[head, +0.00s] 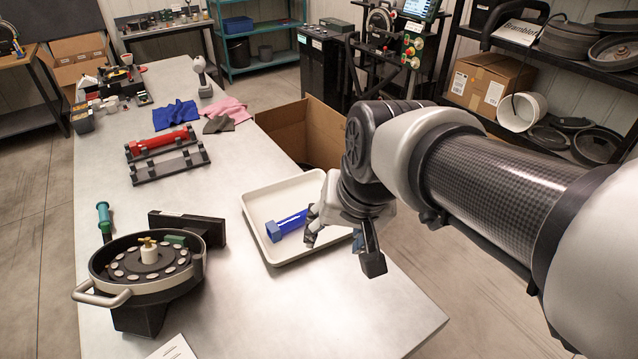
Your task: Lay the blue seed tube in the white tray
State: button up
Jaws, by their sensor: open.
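The blue seed tube (288,224) lies in the white tray (262,196), its square-ended blue cap toward the left. Its right end is hidden behind my gripper. My gripper (340,250) is over the right part of the tray, at the tube's right end. One finger shows near the tube and the other, dark-tipped, is out to the right, so the jaws are apart. I cannot tell whether a finger touches the tube.
A round seed meter (148,268) with a handle stands left of the tray. A black rack (168,165) holds a red tube (160,141) farther back. A cardboard box (305,128) stands behind the tray. The table's front right is clear.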

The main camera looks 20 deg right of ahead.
jog(key=s+f+n, duration=0.1)
jog(key=s+n, duration=0.2)
jog(key=s, duration=0.8)
jog(key=shift+s+d+f+n+h, duration=0.25)
jog(key=shift+d+f+n+h, duration=0.05)
jog(key=shift+d+f+n, duration=0.1)
dwell(0.4)
